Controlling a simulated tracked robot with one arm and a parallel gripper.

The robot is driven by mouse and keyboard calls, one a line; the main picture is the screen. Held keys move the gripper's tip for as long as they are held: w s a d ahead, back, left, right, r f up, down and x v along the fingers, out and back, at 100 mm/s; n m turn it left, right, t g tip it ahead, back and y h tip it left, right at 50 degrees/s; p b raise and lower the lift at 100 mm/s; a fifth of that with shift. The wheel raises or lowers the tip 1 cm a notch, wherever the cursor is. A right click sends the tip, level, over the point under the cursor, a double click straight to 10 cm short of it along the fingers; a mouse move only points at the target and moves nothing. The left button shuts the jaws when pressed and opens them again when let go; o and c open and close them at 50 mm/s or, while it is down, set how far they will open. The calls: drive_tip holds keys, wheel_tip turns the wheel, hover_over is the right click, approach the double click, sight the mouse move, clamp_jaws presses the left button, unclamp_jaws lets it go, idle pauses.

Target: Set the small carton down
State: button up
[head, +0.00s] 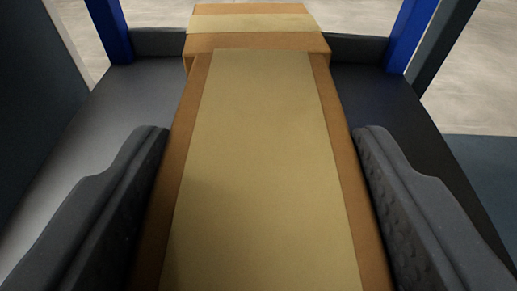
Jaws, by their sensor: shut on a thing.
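A brown carton with a wide tan tape band (262,165) fills the middle of the head view. It runs from the bottom edge up toward a second carton. My gripper (262,185) has one dark ridged finger on each side of this near carton and is shut on it. The carton's near end is cut off by the bottom of the picture, and its underside is hidden. Whether it touches the surface below cannot be told.
A second taped carton (255,42) stands just beyond the held one; whether they touch is unclear. Both are over a dark grey shelf surface (100,125). Blue posts rise at the back left (110,30) and back right (410,35). A low dark rim (160,43) runs along the back. Pale floor lies beyond.

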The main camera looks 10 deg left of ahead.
drive_tip(key=shift+w+a, duration=0.1)
drive_tip(key=shift+w, duration=0.35)
wheel_tip(320, 180, down, 4)
drive_tip(key=shift+r+b, duration=0.2)
drive_tip(key=shift+b, duration=0.25)
drive_tip(key=o, duration=1.4)
drive_tip(key=shift+s, duration=0.1)
drive_tip(key=shift+c, duration=0.2)
drive_tip(key=p+v, duration=0.1)
drive_tip(key=v, duration=1.1)
